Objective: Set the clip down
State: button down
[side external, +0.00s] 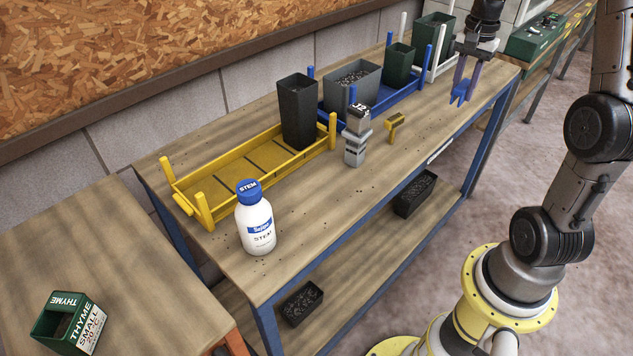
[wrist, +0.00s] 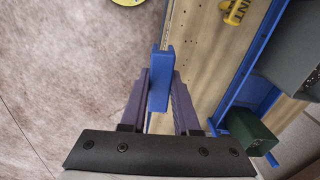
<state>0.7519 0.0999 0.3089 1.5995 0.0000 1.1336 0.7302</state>
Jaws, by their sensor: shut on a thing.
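My gripper (side external: 461,84) is at the right end of the workbench, near its front edge. Its two purple fingers are shut on a small blue clip (side external: 459,97), which hangs below the fingertips. In the wrist view my gripper (wrist: 160,82) has the blue clip (wrist: 160,70) between its fingers, over the bench's front edge. Whether the clip touches the bench top is hard to tell.
A grey labelled block (side external: 356,145) and a white STEM bottle (side external: 256,225) stand on the bench. A yellow tray (side external: 200,212) and a blue tray (side external: 378,113) with several pots lie along the back. Bare wood lies between the yellow piece and my gripper.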

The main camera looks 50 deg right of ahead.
jog(key=a+n, duration=1.7)
jog(key=a, duration=1.9)
send_over(299, 203)
jog(key=s, duration=0.1)
notch_tip(299, 203, down, 8)
jog(key=shift+s+d, duration=0.15)
jog(key=shift+w+f, duration=0.5)
jog(key=shift+f, duration=0.1)
jog(key=shift+w+a+f, duration=0.1)
jog(key=shift+f, duration=0.8)
jog(key=shift+w+a+f, duration=0.1)
jog(key=shift+f, duration=0.75)
